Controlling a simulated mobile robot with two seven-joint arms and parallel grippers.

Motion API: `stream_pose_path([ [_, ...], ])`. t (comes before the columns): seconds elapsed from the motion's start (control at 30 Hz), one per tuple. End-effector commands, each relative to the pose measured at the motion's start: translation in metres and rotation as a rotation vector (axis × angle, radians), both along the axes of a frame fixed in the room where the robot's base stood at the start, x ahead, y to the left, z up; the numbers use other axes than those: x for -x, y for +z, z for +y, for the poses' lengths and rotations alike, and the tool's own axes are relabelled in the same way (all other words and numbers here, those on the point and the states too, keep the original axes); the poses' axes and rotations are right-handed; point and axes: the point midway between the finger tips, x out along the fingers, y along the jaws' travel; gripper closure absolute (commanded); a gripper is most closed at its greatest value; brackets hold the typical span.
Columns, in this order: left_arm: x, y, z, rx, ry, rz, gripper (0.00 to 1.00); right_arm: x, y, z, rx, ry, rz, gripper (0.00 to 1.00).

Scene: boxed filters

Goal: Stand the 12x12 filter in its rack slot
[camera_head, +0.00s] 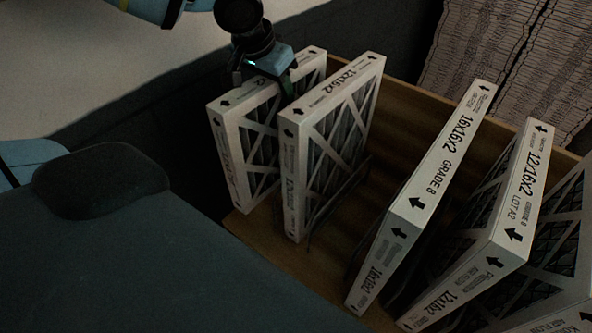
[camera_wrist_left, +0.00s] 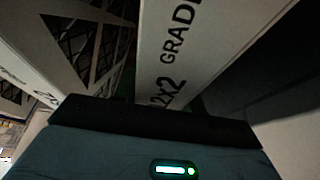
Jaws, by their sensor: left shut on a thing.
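The held filter (camera_head: 231,152) is a white-framed pleated panel, upright at the left end of the wooden rack (camera_head: 384,98). My left gripper (camera_head: 264,82) is shut on its top edge and covers most of its size label. In the left wrist view the filter edge (camera_wrist_left: 182,45) reads "GRADE" and "2x2", partly cut off. Its lower corner is near the rack's left edge; I cannot tell if it is seated in a slot. A 12x16x2 filter (camera_head: 318,110) stands just right of it, with a narrow gap. My right gripper is not in view.
A 16x16x2 filter (camera_head: 432,190) and another 12x16x2 filter (camera_head: 500,240) stand farther right, with one more cut off at the right edge. Bare rack floor shows between the left pair and the 16x16x2. Printed wrapped stacks (camera_head: 490,50) stand behind.

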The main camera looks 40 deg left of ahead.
Motion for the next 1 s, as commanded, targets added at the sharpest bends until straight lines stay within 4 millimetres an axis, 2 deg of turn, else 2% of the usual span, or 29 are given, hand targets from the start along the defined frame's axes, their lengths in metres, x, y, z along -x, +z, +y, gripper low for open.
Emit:
stream_pose_path([
  [0.13, 0.001, -0.022, 0.000, -0.003, 0.000, 0.006, 0.98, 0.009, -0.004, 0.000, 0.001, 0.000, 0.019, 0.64],
  [0.33, 0.001, -0.053, 0.000, -0.002, -0.002, 0.004, 0.98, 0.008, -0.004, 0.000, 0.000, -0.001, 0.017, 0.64],
  [0.63, 0.000, -0.065, 0.000, -0.002, 0.000, 0.000, 0.98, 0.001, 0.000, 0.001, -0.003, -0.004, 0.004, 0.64],
  [0.83, 0.000, -0.091, 0.000, -0.004, -0.001, 0.003, 0.98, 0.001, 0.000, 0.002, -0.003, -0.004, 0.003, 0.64],
  [1.0, 0.000, -0.099, 0.000, 0.000, -0.001, 0.000, 0.98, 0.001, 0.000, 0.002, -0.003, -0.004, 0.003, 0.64],
])
